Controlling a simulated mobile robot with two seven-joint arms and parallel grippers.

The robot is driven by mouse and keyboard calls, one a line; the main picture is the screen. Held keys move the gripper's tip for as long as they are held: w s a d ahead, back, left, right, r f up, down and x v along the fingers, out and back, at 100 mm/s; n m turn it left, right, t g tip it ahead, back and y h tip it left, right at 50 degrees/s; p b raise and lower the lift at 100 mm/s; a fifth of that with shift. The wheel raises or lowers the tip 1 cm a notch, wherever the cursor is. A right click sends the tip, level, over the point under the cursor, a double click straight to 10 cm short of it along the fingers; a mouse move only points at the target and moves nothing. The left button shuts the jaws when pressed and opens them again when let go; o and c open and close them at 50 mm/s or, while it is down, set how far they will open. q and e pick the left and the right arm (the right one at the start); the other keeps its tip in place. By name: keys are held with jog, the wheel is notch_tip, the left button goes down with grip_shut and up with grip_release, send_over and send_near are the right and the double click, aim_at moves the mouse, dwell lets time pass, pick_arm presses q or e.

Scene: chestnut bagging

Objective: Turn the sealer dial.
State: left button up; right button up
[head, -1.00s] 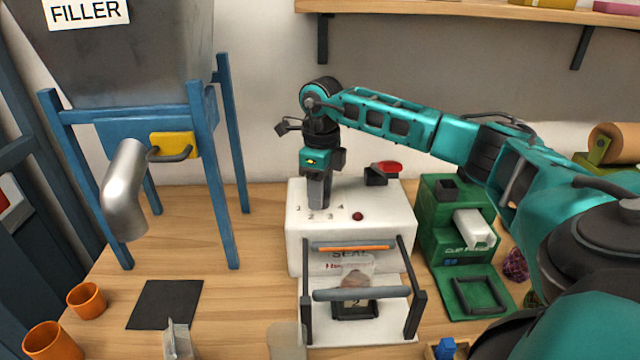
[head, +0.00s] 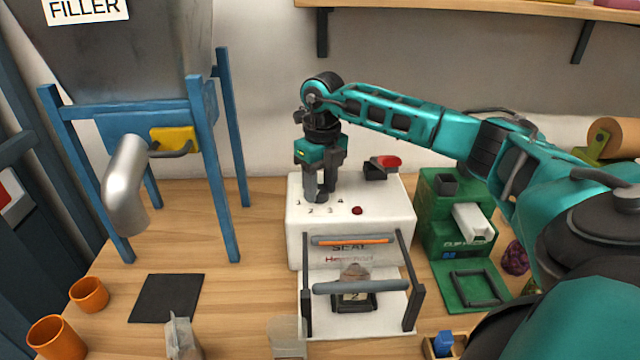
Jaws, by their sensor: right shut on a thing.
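The white sealer (head: 350,230) stands on the table in the middle of the head view, with the numbers 1 to 4 printed on its top. My right gripper (head: 319,196) points down at the top and is shut on the dial, which is mostly hidden between its fingers. A small red light or button (head: 357,210) is right of the numbers. A bag (head: 355,274) with brown contents stands at the sealer's front, behind a grey bar. My left gripper does not show.
A red-topped lever (head: 386,162) sits at the sealer's back right. A green clip machine (head: 455,225) stands close on the right. The blue filler frame (head: 205,160) is on the left. Orange cups (head: 88,294) and a dark mat (head: 166,298) lie at front left.

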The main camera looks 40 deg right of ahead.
aim_at(322, 188)
jog(key=o, duration=1.1)
jog(key=shift+c, duration=0.2)
jog(key=shift+r, duration=0.1)
notch_tip(322, 188, up, 13)
jog(key=shift+d, duration=0.25)
